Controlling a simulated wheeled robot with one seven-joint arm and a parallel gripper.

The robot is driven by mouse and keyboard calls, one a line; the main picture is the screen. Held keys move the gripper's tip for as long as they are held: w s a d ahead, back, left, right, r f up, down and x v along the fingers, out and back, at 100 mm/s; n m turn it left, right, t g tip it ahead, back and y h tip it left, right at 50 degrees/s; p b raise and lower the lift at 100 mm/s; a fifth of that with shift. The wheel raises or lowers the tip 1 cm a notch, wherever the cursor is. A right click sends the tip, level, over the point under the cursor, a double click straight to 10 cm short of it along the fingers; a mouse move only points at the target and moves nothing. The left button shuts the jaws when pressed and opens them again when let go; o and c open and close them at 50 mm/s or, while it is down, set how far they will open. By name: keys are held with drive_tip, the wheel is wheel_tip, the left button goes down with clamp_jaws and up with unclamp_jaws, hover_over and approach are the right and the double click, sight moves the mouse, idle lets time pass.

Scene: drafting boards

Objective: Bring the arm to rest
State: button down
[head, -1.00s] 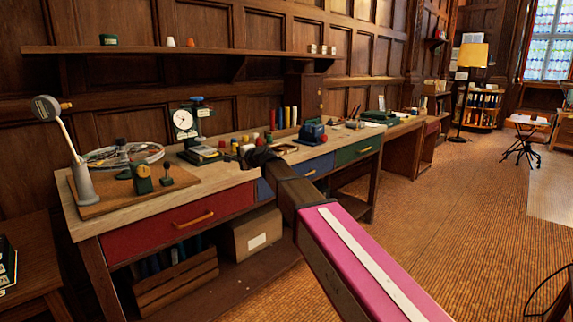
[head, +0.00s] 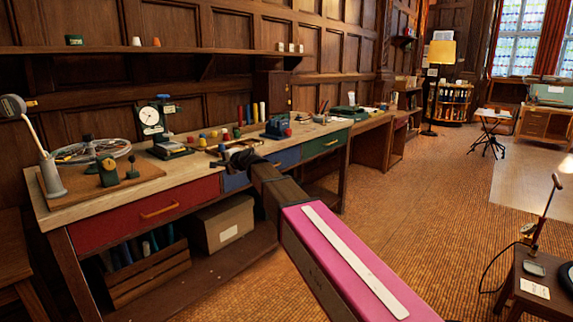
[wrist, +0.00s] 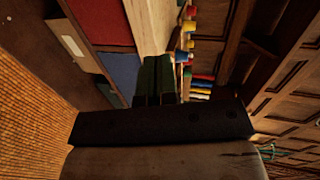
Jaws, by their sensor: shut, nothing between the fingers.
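My arm reaches from the bottom right of the head view toward the workbench (head: 180,181). My gripper (head: 222,158) is at its far end, near the bench's front edge, above the blue drawer. In the wrist view my gripper's dark fingers (wrist: 155,80) are together, with nothing seen between them. Part of the bench behind the gripper is hidden by it.
A dial gauge stand (head: 152,125), a wooden board (head: 75,195) with small tools and several coloured spools stand on the bench. A crate (head: 148,277) and a cardboard box (head: 222,222) sit below. Floor (head: 440,210) is open to the right.

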drive_tip(key=s+d+f+n+g+h, duration=0.2)
drive_tip(key=s+d+f+h, duration=0.15)
drive_tip(key=d+f, duration=0.75)
drive_tip(key=s+d+f+n+g+h, duration=0.2)
drive_tip(key=s+d+f, duration=0.2)
drive_tip(key=d+f, duration=0.65)
drive_tip(key=s+d+f+n+g+h, duration=0.1)
drive_tip(key=s+d+f+g+h, duration=0.1)
drive_tip(key=s+d+f, duration=0.5)
drive_tip(key=s+d+f+n+g+h, duration=0.2)
drive_tip(key=s+d+f, duration=0.5)
drive_tip(key=s+d, duration=0.5)
drive_tip(key=d+g+h, duration=0.1)
drive_tip(key=d+h, duration=0.1)
drive_tip(key=d, duration=0.1)
drive_tip(key=shift+s+d+g, duration=0.15)
drive_tip(key=shift+d+g, duration=0.15)
drive_tip(key=shift+d, duration=0.1)
drive_tip(key=shift+f, duration=0.1)
